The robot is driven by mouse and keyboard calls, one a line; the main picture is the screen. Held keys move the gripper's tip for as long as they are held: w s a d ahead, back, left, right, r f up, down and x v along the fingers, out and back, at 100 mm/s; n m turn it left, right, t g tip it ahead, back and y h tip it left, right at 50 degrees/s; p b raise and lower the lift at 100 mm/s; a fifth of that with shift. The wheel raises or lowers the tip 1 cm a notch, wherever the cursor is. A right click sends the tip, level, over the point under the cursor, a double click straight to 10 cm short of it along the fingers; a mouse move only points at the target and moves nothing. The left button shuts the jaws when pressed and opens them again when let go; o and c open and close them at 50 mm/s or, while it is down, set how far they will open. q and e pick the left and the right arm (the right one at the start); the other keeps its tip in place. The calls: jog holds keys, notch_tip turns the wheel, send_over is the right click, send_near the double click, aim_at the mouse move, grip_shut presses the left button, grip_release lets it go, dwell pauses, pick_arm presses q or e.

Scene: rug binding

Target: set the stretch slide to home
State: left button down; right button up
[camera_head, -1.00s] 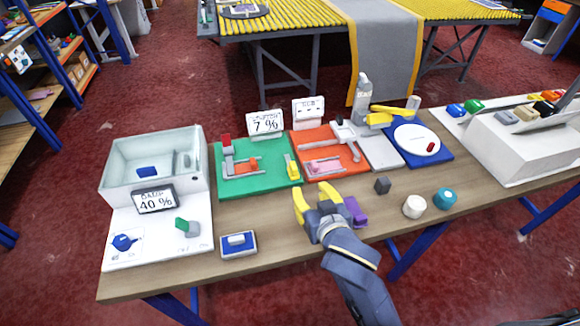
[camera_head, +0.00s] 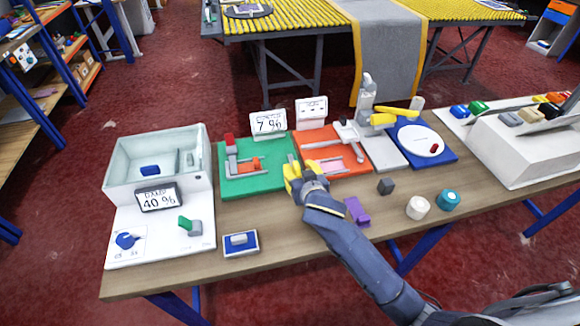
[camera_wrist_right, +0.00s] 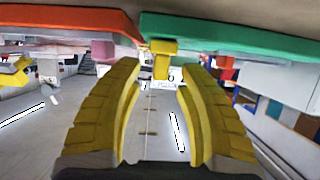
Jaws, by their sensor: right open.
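The green board (camera_head: 235,188) stands at the middle of the table, with a display reading 7 % (camera_head: 268,122) behind it; its small heading is too blurred to be sure of. A yellow slide handle (camera_wrist_right: 163,58) sits at the board's right side, by the orange board. My right gripper (camera_head: 302,174) is open at the front right corner of the green board. In the wrist view the handle shows between and beyond the open yellow fingers, with no visible contact. In the head view the gripper largely hides the handle. My left gripper is not in view.
The orange board (camera_head: 350,168) lies just right of the green one. A purple block (camera_head: 356,210), a dark cube (camera_head: 386,186), a white knob (camera_head: 419,207) and a teal knob (camera_head: 447,199) stand in front. A white basin unit (camera_head: 158,172) is at left.

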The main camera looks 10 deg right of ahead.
jog(key=shift+x, duration=1.25)
grip_shut()
